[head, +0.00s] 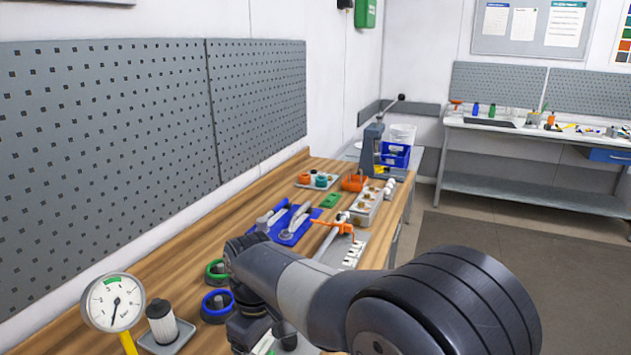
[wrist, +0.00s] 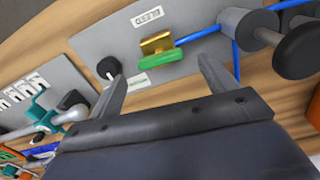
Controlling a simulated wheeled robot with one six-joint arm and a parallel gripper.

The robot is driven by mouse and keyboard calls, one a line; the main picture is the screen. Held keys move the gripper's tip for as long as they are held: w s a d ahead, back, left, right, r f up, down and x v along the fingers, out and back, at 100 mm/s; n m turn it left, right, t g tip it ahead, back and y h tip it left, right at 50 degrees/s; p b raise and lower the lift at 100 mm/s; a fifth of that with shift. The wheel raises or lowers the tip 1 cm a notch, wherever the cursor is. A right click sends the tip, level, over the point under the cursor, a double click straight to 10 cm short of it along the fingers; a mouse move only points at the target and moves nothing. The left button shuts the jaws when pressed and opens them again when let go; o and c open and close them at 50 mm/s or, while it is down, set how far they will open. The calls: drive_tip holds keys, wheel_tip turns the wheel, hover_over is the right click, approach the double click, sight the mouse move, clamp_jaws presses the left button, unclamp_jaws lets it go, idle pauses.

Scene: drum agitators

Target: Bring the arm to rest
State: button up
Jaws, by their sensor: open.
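My gripper (wrist: 162,68) shows in the wrist view with its two fingers spread apart and nothing between them. Its fingertips overlap the picture of a grey plate (wrist: 188,72), which carries a green and gold part (wrist: 154,52) and a black knob (wrist: 109,67). I cannot tell how far the fingertips are from the plate. In the head view my arm (head: 310,295) reaches low over the near part of the wooden bench (head: 185,260); the gripper's fingers are not clearly visible there.
A dial gauge (head: 114,302), a white filter (head: 161,322), a green ring (head: 217,270) and a blue ring (head: 217,306) stand left of my arm. Beyond it lie a blue tool tray (head: 301,232) and an orange clamp (head: 337,226). The bench strip beside the pegboard (head: 100,150) is clear.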

wheel_tip(320, 180, down, 4)
drive_tip(key=shift+r, duration=0.15)
drive_tip(key=shift+r, duration=0.15)
